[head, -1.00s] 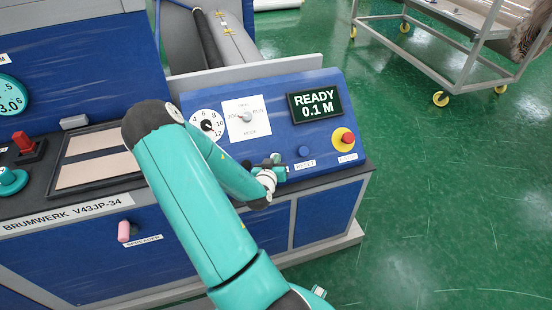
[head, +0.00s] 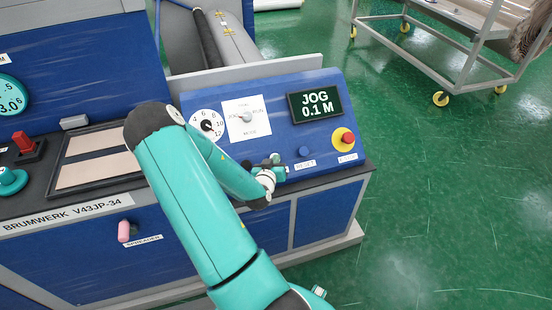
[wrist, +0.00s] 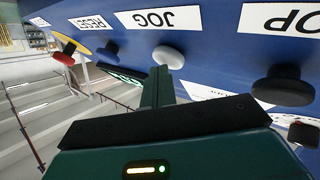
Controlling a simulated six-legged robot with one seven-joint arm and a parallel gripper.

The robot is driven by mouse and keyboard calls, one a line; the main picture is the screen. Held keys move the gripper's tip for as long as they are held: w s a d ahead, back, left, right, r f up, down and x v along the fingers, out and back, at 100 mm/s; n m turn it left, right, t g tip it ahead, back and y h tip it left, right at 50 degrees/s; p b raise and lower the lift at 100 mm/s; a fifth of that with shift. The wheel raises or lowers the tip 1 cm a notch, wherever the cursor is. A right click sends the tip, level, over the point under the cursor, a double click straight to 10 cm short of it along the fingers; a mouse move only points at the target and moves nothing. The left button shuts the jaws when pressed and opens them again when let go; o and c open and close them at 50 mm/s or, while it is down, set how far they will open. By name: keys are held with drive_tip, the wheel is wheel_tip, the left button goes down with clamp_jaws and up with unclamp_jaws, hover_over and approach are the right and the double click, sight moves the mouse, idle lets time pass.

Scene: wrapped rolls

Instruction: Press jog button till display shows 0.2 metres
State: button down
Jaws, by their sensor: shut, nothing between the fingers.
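The display (head: 315,104) on the sloped blue panel reads "JOG 0.1 M" in the head view. The white jog button (wrist: 168,57) shows in the wrist view beside its upside-down "JOG" label. My gripper (wrist: 161,78) is shut and empty, with its tips up against the jog button, seemingly in contact. In the head view, my gripper (head: 278,165) is at the lower part of the panel, and it and the arm hide the jog button.
A blue reset button (head: 303,151) is right of my gripper, with a red emergency knob (head: 347,138) farther right. A black button (wrist: 283,87) sits on the jog button's other side. A mode dial (head: 247,117) is above. A wheeled cart (head: 440,45) stands at the back right.

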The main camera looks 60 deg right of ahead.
drive_tip(key=shift+s+a+r, duration=0.3)
drive_tip(key=shift+r, duration=0.2)
drive_tip(key=shift+s+a+r, duration=0.25)
drive_tip(key=shift+a+r, duration=0.05)
drive_tip(key=shift+r, duration=0.15)
drive_tip(key=r, duration=0.1)
drive_tip(key=s+a+r, duration=0.2)
drive_tip(key=r, duration=0.1)
drive_tip(key=shift+s+a, duration=0.15)
idle(0.3)
idle(0.9)
